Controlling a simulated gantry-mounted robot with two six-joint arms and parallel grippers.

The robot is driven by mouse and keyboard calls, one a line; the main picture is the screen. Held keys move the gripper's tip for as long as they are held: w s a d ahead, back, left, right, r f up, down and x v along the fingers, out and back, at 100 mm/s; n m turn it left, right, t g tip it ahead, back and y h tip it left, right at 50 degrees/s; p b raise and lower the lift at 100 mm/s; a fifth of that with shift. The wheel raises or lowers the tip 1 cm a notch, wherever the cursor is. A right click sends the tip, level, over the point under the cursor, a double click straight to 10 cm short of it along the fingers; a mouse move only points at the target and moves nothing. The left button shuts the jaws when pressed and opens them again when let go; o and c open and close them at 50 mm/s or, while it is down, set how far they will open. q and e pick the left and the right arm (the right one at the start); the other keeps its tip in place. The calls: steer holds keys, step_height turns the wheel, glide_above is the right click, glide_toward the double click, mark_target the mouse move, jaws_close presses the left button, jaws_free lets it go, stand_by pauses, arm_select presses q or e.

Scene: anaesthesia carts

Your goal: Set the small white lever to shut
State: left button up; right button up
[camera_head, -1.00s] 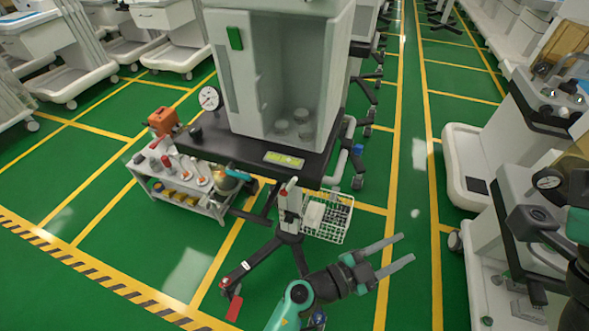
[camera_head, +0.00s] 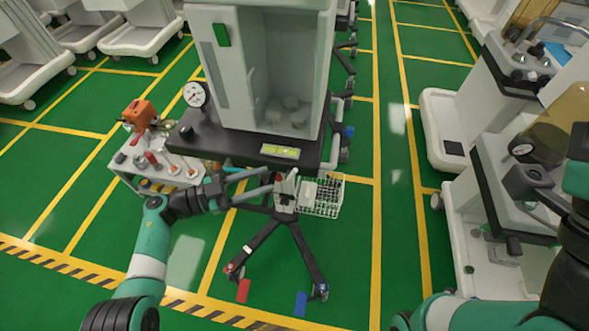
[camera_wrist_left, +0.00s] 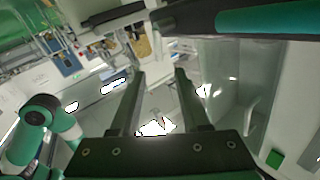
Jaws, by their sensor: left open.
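My left gripper (camera_head: 272,180) reaches in from the left, below the front edge of the cart's black base. Its two fingers are apart, with nothing seen between them. I cannot tell for sure whether the small white lever is part of this fitting. The left wrist view shows the open fingers (camera_wrist_left: 160,74) and a blurred, bright background, with no lever identifiable. My right gripper is out of frame.
The cart's black base (camera_head: 240,150) carries a dial gauge (camera_head: 196,94) and a tall grey cabinet (camera_head: 262,60). A wire basket (camera_head: 329,197) hangs right of the fitting. Dark legs with red (camera_head: 243,291) and blue (camera_head: 300,304) tabs spread below.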

mark_target(293, 171)
arm_select(q)
steer(key=b+x, duration=0.4)
steer(key=x, duration=0.4)
steer(key=shift+d+f, duration=0.2)
steer(key=shift+d, duration=0.05)
steer(key=shift+w+d+r, duration=0.15)
steer(key=shift+d+r, duration=0.05)
steer(key=shift+d, duration=0.1)
jaws_close()
